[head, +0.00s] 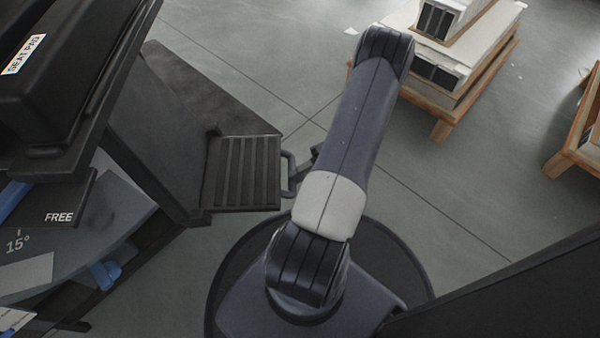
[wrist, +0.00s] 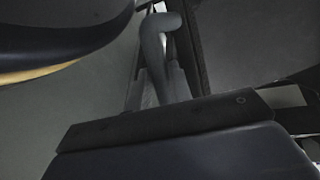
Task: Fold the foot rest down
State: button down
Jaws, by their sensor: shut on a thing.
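The foot rest (head: 242,172) is a dark ribbed plate in the head view, left of my arm. It juts out to the right from the lower part of the dark seat structure, its ribbed face visible from above; its exact tilt is hard to tell. A grey loop handle (head: 288,174) sticks out from its right edge. My gripper (head: 303,167) is at that handle, partly hidden behind my forearm, and is shut on it. In the wrist view, a grey curved bar that looks like the handle (wrist: 154,50) rises behind the dark gripper body (wrist: 170,128); the fingertips' contact is not clear.
The seat pad (head: 60,75) and its dark frame fill the upper left. A panel marked "FREE" and "15°" (head: 75,235) is below it. Pallets with white boxes (head: 450,60) stand at the upper right, another pallet (head: 580,130) at the right edge. Grey floor between is clear.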

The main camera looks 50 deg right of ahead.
jog(key=c, duration=1.3)
grip_release()
jog(key=shift+f, duration=0.65)
jog(key=shift+r, duration=0.2)
jog(key=p+v, duration=0.3)
jog(key=v, duration=0.7)
jog(key=shift+s+d, duration=0.15)
jog(key=shift+d, duration=0.15)
jog(key=shift+r, duration=0.15)
jog(key=b+x, duration=0.2)
jog(key=x, duration=0.8)
jog(key=shift+a+b, duration=0.3)
jog(key=shift+b, duration=0.1)
